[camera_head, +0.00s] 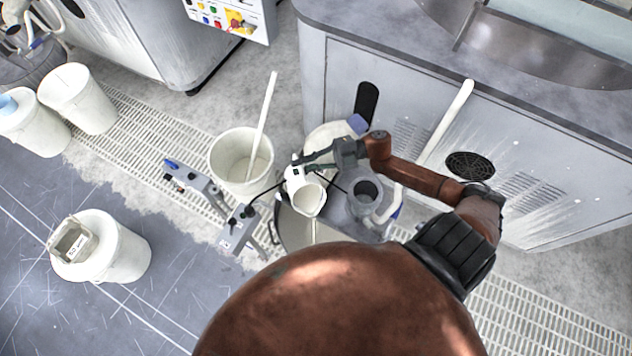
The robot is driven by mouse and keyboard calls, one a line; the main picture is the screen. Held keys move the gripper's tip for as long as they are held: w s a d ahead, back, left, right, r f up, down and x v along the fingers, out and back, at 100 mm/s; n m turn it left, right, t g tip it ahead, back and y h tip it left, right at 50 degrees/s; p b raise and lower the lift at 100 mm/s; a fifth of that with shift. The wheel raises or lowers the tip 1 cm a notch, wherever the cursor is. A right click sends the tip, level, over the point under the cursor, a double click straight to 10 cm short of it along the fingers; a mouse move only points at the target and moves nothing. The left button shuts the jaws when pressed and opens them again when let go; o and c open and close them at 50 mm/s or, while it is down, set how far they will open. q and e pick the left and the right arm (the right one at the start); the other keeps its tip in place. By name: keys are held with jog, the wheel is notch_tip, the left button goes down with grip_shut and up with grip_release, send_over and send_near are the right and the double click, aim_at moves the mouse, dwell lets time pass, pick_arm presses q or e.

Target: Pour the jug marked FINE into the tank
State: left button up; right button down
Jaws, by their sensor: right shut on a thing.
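A white jug (307,199) hangs tilted in the middle of the view, its open mouth facing down toward the front. My right gripper (306,162) is shut on it at its upper side. A small dark mark shows on the jug, too small to read, so I cannot tell whether it says FINE. A thin pale stream seems to run down from its mouth into the round grey tank (290,232) below. My left gripper is not in view.
A white bucket with a stick (226,160) stands left of the jug. Grey control boxes (237,228) stand beside the tank. A grey pump-like fitting (366,190) sits right. A lidded white drum (128,258) stands lower left; a metal cabinet (400,110) stands behind.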

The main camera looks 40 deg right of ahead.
aim_at(303, 172)
jog(key=shift+s+a+r+n, duration=0.2)
jog(key=shift+s+n, duration=0.2)
dwell(0.9)
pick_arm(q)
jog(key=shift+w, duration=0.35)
pick_arm(e)
jog(key=shift+s+a+r+n, duration=0.1)
jog(key=shift+s+a+n, duration=0.05)
jog(key=shift+s+n, duration=0.25)
dwell(0.6)
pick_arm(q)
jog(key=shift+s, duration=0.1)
pick_arm(e)
jog(key=shift+s+r, duration=0.1)
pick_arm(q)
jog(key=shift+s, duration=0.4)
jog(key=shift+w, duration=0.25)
pick_arm(e)
jog(key=shift+s+a+r+n, duration=0.1)
jog(key=shift+s+r+n, duration=0.1)
jog(key=shift+n, duration=0.1)
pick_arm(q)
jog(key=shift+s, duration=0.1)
pick_arm(e)
jog(key=shift+s, duration=0.1)
jog(key=shift+s, duration=0.1)
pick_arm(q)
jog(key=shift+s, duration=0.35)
pick_arm(e)
jog(key=shift+a+r, duration=0.1)
